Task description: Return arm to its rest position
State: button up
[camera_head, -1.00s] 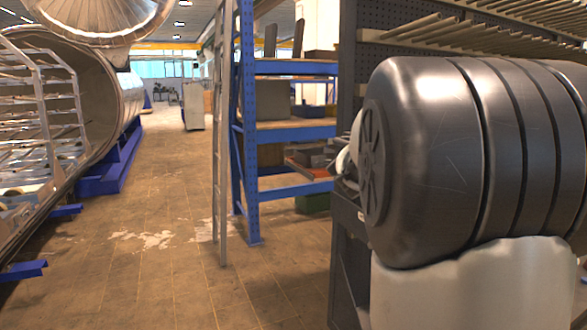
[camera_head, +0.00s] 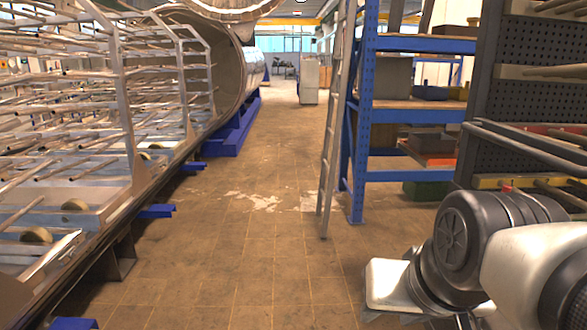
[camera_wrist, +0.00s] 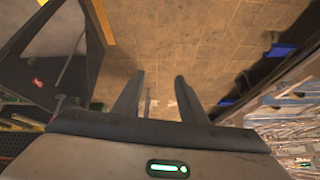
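My arm (camera_head: 455,250) shows at the lower right of the head view, with dark and pale links folded low in front of the workshop. In the wrist view my gripper (camera_wrist: 156,92) points out over the brown tiled floor. Its two dark fingers stand apart with bare floor showing between them, and nothing is held. I cannot make out the fingers in the head view.
A metal rack of rods (camera_head: 130,110) stands left, before a large open cylindrical chamber (camera_head: 228,80). A ladder (camera_head: 333,130) leans by blue shelving (camera_head: 358,140). A dark pegboard bench (camera_head: 490,110) is at right. The tiled floor (camera_head: 240,240) between them is open.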

notch_tip(320, 180, up, 17)
jog(key=s+n+p, duration=0.1)
jog(key=s+p, duration=0.1)
jog(key=p, duration=1.6)
jog(key=shift+s+d+g, duration=0.15)
jog(key=shift+s+g, duration=0.25)
jog(key=shift+r, duration=0.1)
jog(key=shift+d, duration=0.1)
